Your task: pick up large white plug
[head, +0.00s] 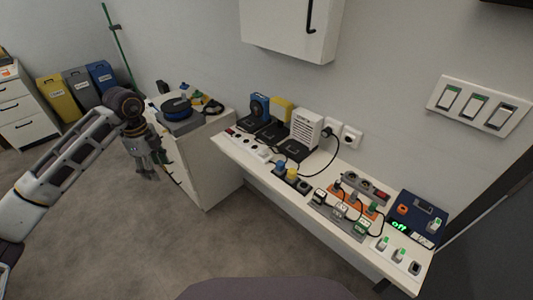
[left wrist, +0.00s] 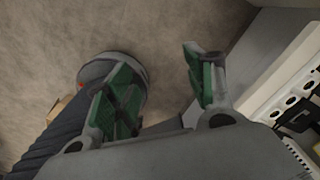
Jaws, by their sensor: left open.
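My left gripper (head: 149,172) hangs in front of the low white cabinet, left of the wall shelf, pointing down. In the left wrist view its green-padded fingers (left wrist: 158,75) are apart with nothing between them. A small white plug-like piece (head: 265,153) sits at the left part of the shelf, near a row of sockets. It is too small to tell for sure whether it is the large white plug. The gripper is well to its left and not touching it. My right gripper is not in view.
The white shelf (head: 236,147) carries several devices, power strips and cables. The low white cabinet (head: 207,180) holds a blue round device (head: 176,105). A white wall box (head: 290,30) hangs above the shelf. Bins (head: 60,97) stand at the far left. The floor is clear.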

